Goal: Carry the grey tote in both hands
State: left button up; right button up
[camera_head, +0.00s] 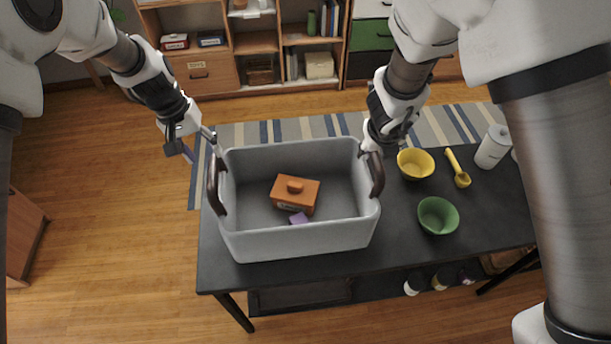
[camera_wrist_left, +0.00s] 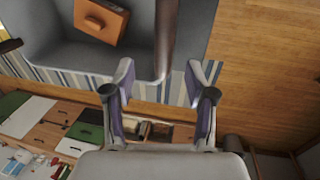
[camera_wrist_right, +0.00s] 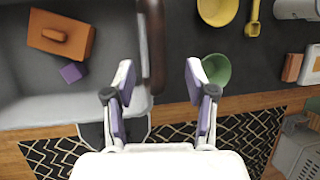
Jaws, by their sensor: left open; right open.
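The grey tote (camera_head: 300,240) stands on the left part of the dark table, with a brown handle at each end. An orange box (camera_head: 295,193) with a knob and a small purple block (camera_head: 299,218) lie inside it. My left gripper (camera_head: 203,146) is open by the tote's left end, near the left handle (camera_head: 214,184); the handle shows just ahead of the fingers in the left wrist view (camera_wrist_left: 166,35). My right gripper (camera_wrist_right: 160,80) is open near the right handle (camera_wrist_right: 153,45), which lies ahead of its fingers. In the head view my right fingertips are partly hidden behind the right handle (camera_head: 376,174).
Right of the tote on the table (camera_head: 400,245) are a yellow bowl (camera_head: 415,164), a green bowl (camera_head: 438,216), a yellow scoop (camera_head: 458,170) and a white bottle (camera_head: 492,147). A shelf unit (camera_head: 255,45) stands at the back. The wooden floor (camera_head: 120,220) at left is clear.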

aim_at(211, 169)
pick_arm(q)
jog(key=shift+w+f, duration=0.1)
jog(key=shift+w, duration=0.2)
pick_arm(e)
jog(key=shift+w+f, duration=0.1)
jog(key=shift+w, duration=0.15)
pick_arm(q)
jog(key=shift+s+a, duration=0.2)
jog(key=shift+s, duration=0.05)
pick_arm(e)
jog(key=shift+s+a, duration=0.2)
pick_arm(q)
jog(key=f, duration=0.2)
jog(key=d+f, duration=0.1)
jog(key=f, duration=0.4)
jog(key=shift+s+d+f, duration=0.1)
jog(key=shift+s+d, duration=0.1)
jog(key=shift+s, duration=0.15)
pick_arm(e)
jog(key=x, duration=0.7)
jog(key=shift+s+f, duration=0.1)
jog(key=shift+s, duration=0.15)
pick_arm(q)
jog(key=shift+s, duration=0.1)
grip_shut()
pick_arm(e)
jog(key=shift+s, duration=0.1)
grip_shut()
